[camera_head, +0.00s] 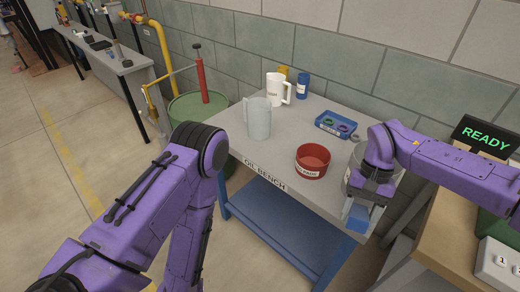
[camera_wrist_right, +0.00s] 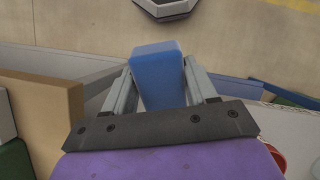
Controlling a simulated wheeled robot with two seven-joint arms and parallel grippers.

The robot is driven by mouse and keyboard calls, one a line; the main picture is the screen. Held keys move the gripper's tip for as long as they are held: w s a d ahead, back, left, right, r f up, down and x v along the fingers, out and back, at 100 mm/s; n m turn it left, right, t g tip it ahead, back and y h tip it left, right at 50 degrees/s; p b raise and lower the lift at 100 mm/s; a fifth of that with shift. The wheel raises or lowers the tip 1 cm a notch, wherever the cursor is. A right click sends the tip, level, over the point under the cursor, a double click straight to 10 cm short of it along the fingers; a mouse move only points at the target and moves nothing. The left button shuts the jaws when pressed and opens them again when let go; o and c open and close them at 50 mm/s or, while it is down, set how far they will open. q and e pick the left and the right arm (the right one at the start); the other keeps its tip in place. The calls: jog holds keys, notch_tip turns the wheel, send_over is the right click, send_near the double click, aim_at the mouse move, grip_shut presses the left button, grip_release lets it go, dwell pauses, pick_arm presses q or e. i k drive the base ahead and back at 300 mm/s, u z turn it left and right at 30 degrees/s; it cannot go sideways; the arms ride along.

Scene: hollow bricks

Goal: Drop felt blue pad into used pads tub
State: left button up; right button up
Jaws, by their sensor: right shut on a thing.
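The blue felt pad (camera_head: 357,217) is held in my right gripper (camera_head: 361,203) at the right front edge of the oil bench. In the wrist view the pad (camera_wrist_right: 158,75) sits between the two fingers of the right gripper (camera_wrist_right: 160,82), with its far end sticking out. The used pads tub is a round, red, open tub (camera_head: 313,174) with a white label, standing on the bench to the left of the gripper. A red edge of the tub (camera_wrist_right: 277,155) shows at the lower right of the wrist view. My left arm is in view, but its gripper is not.
The bench (camera_head: 270,165) also carries a clear jug (camera_head: 258,122), a white jug (camera_head: 279,90), a blue bottle (camera_head: 302,86), a yellow can (camera_head: 283,72) and a blue tray with rings (camera_head: 336,126). A wooden table (camera_head: 447,235) with a READY display (camera_head: 484,138) is at the right.

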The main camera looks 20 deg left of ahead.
aim_at(312, 162)
jog(key=u, duration=0.55)
jog(key=i, duration=1)
